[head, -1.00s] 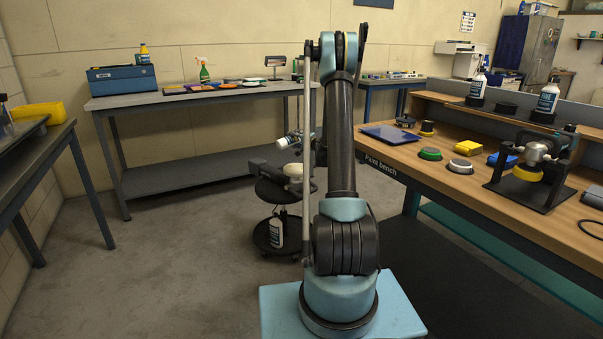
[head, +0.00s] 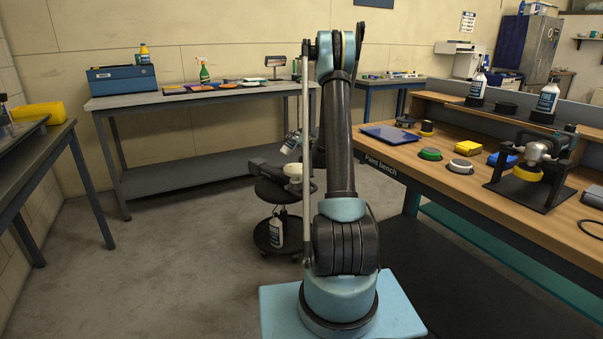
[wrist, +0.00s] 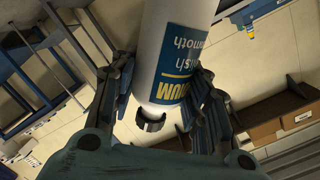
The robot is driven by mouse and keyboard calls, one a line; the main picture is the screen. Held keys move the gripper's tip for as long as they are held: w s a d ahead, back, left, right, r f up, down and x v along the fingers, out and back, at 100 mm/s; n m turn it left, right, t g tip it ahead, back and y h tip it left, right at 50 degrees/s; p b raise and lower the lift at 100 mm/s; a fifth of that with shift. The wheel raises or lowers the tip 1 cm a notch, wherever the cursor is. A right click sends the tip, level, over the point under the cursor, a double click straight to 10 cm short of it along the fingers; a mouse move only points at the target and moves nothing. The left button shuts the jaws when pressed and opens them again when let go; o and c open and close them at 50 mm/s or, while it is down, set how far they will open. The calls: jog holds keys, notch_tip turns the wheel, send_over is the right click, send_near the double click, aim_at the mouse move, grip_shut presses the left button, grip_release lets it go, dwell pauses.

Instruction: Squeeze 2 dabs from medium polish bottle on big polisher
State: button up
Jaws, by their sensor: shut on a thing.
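The medium polish bottle, white with a blue and yellow label, is in my gripper (wrist: 165,100). In the wrist view the bottle (wrist: 185,35) lies between the dark fingers, its label upside down in the picture and a dark cap-like end towards the camera. In the head view the bottle (head: 289,146) is tilted above a dark round cart, partly beside my arm. The big polisher (head: 268,168) lies on the cart's top, with its pale round pad (head: 294,170) facing up just below the bottle. My gripper is mostly hidden behind my arm there. No dab can be made out on the pad.
Another white bottle (head: 276,232) stands on the cart's lower shelf. The paint bench (head: 455,205) at right holds pads, cloths and a polisher on a stand. A grey workbench (head: 200,97) stands behind. The floor left of the cart is clear.

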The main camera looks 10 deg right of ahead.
jog(key=shift+n, duration=0.9)
jog(key=shift+n+t, duration=0.3)
jog(key=shift+n, duration=0.9)
jog(key=n, duration=0.3)
jog(key=shift+n+t+h, duration=0.3)
jog(key=shift+n+h, duration=0.1)
